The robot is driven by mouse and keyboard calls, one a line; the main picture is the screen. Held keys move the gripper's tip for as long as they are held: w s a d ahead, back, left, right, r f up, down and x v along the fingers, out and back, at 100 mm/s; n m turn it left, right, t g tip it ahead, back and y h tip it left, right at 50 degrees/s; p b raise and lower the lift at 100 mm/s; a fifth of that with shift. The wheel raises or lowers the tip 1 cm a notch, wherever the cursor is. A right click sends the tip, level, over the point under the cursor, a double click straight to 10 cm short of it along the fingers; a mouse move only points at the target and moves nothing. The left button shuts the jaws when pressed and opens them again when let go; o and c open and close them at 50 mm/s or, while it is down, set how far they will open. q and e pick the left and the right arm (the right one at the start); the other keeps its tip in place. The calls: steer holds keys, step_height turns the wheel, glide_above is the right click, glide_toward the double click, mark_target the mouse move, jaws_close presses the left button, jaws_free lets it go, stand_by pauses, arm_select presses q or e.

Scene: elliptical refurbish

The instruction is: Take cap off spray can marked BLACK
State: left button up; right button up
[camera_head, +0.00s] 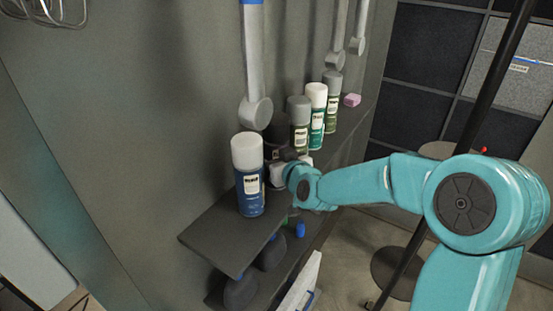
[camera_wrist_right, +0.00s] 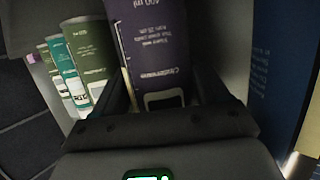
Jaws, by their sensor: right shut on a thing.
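In the right wrist view a dark purple-black spray can (camera_wrist_right: 152,40) stands between the fingers of my right gripper (camera_wrist_right: 160,90), which is shut on it. Its small white print shows, but I cannot read a colour name. Its cap is out of that view. In the head view my right gripper (camera_head: 284,168) reaches in at the shelf, just right of a blue can with a white cap (camera_head: 249,190). The held can is mostly hidden there. My left gripper is not in view.
On the dark shelf (camera_head: 213,240) behind my gripper stand a grey-capped can (camera_head: 299,125), a white-capped green can (camera_head: 317,110) and another grey-capped can (camera_head: 332,100). A pink block (camera_head: 352,100) lies farther along. Grey lamp-like arms (camera_head: 255,112) hang above. A lower shelf holds dark round items.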

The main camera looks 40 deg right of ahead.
mark_target(281, 133)
steer(key=shift+r, duration=0.5)
step_height(281, 133, up, 8)
steer(key=shift+f+p, duration=0.25)
steer(key=shift+p, duration=0.85)
step_height(281, 133, up, 10)
steer(key=p, duration=0.6)
steer(key=shift+f, duration=0.25)
steer(key=shift+r+p, duration=0.4)
steer(key=shift+r, duration=0.6)
steer(key=o, duration=0.7)
steer(key=shift+c, duration=0.2)
steer(key=c, duration=0.8)
